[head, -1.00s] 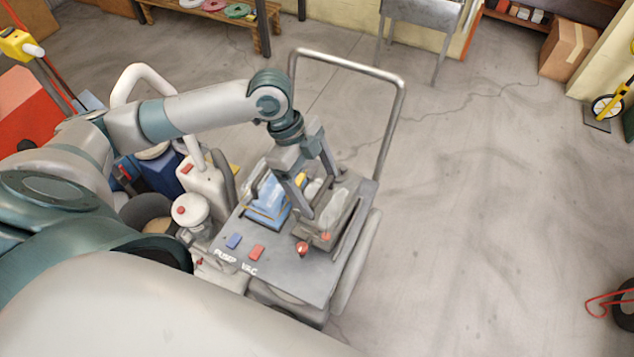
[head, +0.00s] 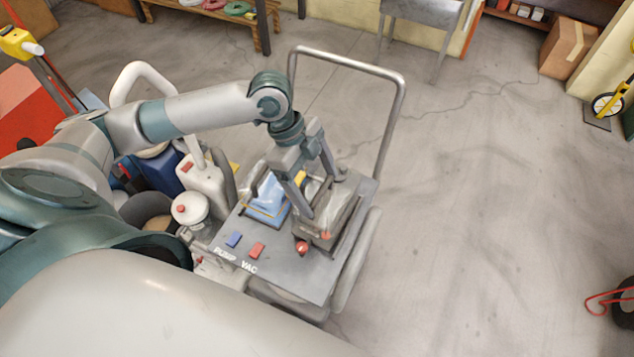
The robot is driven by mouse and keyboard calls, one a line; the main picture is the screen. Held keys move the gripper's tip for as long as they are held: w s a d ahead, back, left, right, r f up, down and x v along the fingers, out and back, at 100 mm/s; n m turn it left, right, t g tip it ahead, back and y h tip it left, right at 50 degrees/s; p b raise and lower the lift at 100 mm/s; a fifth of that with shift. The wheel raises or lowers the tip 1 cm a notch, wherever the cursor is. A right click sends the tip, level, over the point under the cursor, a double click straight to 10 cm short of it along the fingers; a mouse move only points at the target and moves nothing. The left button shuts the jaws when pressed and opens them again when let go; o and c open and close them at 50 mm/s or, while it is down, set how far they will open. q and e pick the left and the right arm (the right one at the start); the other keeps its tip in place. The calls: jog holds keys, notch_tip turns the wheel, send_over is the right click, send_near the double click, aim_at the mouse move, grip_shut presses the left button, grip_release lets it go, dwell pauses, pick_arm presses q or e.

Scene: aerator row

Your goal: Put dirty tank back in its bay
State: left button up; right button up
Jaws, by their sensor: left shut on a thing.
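The dirty tank (head: 345,207), a grey-brown box, is at the right bay of the grey cart top (head: 285,268). My left gripper (head: 319,194) comes down from above and is shut on the tank, with one finger at the near left and the other at the far side. The dark bay edge (head: 347,242) shows beside the tank's lower right. I cannot tell how deep the tank sits, since the bay's inside is hidden. A blue tank (head: 264,196) stands in the bay to the left, partly behind the gripper. My right gripper is not in view.
The cart top has a blue switch (head: 234,239), a red switch (head: 257,250) and a red knob (head: 301,248) near the bays. A tall metal push handle (head: 398,110) rises behind. White and blue containers (head: 203,178) crowd the left.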

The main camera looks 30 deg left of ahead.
pick_arm(q)
jog(key=shift+f, duration=0.7)
jog(key=o, duration=1.9)
jog(key=shift+c, duration=0.2)
jog(key=b+v, duration=0.2)
jog(key=v, duration=1.5)
jog(key=shift+r+b, duration=0.2)
jog(key=shift+b, duration=0.15)
jog(key=shift+s+a, duration=0.1)
